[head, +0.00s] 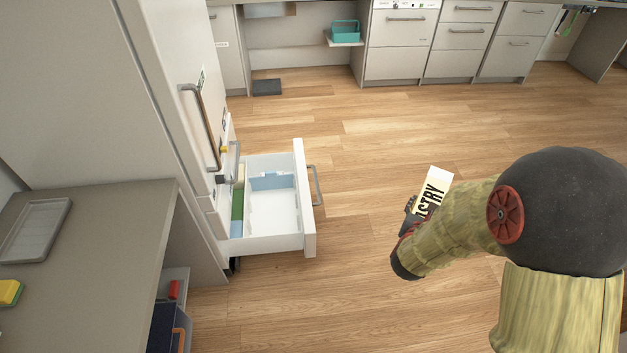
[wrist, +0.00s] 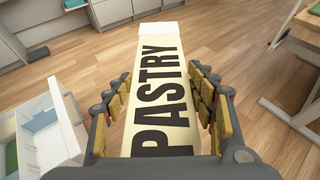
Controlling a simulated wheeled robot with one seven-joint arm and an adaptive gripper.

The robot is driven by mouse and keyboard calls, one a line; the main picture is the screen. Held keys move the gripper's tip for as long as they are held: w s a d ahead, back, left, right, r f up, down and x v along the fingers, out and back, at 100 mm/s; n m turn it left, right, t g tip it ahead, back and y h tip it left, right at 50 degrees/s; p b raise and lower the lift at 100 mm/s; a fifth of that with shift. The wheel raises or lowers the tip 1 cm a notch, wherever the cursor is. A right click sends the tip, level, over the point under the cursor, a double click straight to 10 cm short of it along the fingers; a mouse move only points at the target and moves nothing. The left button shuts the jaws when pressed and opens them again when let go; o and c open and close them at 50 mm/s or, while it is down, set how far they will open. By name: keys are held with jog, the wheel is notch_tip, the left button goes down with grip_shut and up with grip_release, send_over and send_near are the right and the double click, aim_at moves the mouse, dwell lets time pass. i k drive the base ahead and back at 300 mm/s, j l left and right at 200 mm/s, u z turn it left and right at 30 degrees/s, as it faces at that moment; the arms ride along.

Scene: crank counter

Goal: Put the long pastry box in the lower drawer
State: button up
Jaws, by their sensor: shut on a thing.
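The long pastry box (wrist: 160,75) is cream with a white end and black "PASTRY" lettering. My gripper (wrist: 165,100) is shut on it, with a finger along each side. In the head view the box (head: 433,188) shows beyond my arm, held above the floor to the right of the drawer; my arm hides part of it and most of the gripper. The lower drawer (head: 309,205) is pulled out of the tall cabinet at left. It holds a green and a blue item along its left side and a light-blue piece at the back; its middle is bare white.
A counter (head: 100,225) with a grey tray (head: 36,228) and a yellow-green sponge (head: 9,292) stands at front left. Cabinets and a teal basket (head: 345,31) line the back. Open wooden floor (head: 370,130) lies between the drawer and my arm.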

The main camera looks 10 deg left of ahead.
aim_at(274, 218)
jog(key=i+l+u, duration=0.1)
jog(key=i, duration=0.35)
jog(key=i+l, duration=0.1)
jog(key=i, duration=0.4)
jog(key=i+l+u, duration=0.15)
jog(key=i, duration=0.3)
jog(key=i+l+u, duration=0.1)
jog(key=i, duration=0.35)
jog(key=i+u, duration=0.25)
jog(key=u, duration=0.2)
jog(key=i+u, duration=0.2)
jog(key=u, duration=0.25)
jog(key=i+l+u, duration=0.1)
jog(key=i+u, duration=0.15)
jog(key=u, duration=0.2)
jog(key=i+l+u, duration=0.15)
jog(key=u, duration=0.3)
jog(key=i, duration=0.05)
